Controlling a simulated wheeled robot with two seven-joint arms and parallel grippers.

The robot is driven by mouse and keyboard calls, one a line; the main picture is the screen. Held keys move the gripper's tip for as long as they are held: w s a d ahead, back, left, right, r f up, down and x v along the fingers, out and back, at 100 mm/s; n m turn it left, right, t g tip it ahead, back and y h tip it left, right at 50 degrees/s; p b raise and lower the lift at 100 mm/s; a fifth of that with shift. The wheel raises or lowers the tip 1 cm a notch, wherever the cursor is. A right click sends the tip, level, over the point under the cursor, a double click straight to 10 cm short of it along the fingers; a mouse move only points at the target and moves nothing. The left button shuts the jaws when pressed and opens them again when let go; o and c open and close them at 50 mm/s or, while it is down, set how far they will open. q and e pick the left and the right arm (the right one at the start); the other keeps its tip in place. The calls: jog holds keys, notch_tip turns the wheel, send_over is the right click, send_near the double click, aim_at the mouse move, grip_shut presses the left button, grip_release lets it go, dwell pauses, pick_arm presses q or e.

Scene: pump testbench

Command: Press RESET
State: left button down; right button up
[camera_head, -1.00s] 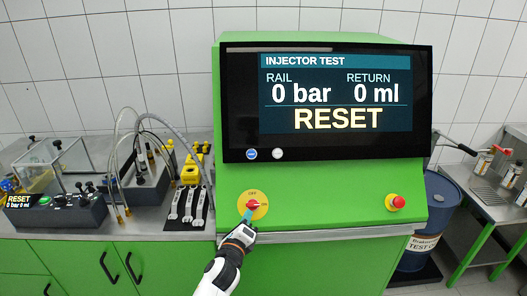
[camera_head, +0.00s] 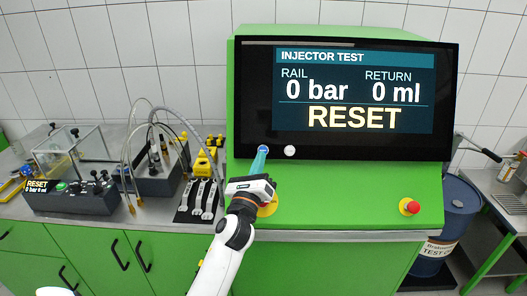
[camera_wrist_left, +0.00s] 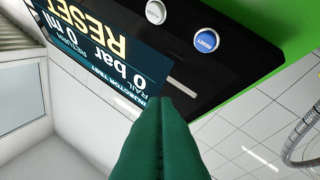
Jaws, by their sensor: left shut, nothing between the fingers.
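The dark monitor (camera_head: 250,60) shows INJECTOR TEST, 0 bar, 0 ml and a large RESET line (camera_head: 354,117). Under its screen sit a blue round button (camera_head: 263,148) and a white round button (camera_head: 290,151). Both also show in the left wrist view, the blue button (camera_wrist_left: 206,41) and the white button (camera_wrist_left: 156,12); their labels are too small to read. My left gripper (camera_head: 262,151) is shut and empty. Its teal fingertips overlap the lower edge of the blue button in the head view; in the wrist view the fingertips (camera_wrist_left: 165,99) appear apart from it. My right gripper is out of view.
A yellow-plated rotary knob (camera_head: 268,208) is partly hidden behind my left wrist. A red stop button (camera_head: 410,207) is on the green panel's right. Hoses, wrenches (camera_head: 203,198) and a small control box (camera_head: 70,197) occupy the left bench.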

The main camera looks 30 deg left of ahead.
aim_at(264, 148)
pick_arm(q)
jog(key=w+a+f+b, duration=0.3)
jog(key=w+a+b, duration=0.1)
jog(key=w, duration=0.2)
jog(key=shift+w+f+b, duration=0.3)
jog(key=shift+w+f, duration=0.05)
jog(key=shift+w+a+f, duration=0.1)
dwell(1.9)
jog(key=shift+w+a+f+b, duration=0.1)
jog(key=shift+w+a+b, duration=0.05)
jog(key=shift+w+b, duration=0.15)
jog(key=shift+w+a+f+b, duration=0.2)
jog(key=shift+w+a+b, duration=0.1)
jog(key=shift+b, duration=0.1)
dwell(0.7)
jog(key=shift+s+d+r, duration=0.1)
jog(key=shift+s+d+r+p, duration=0.3)
jog(key=shift+s+d+p, duration=0.1)
jog(key=shift+s+p, duration=0.2)
dwell(0.4)
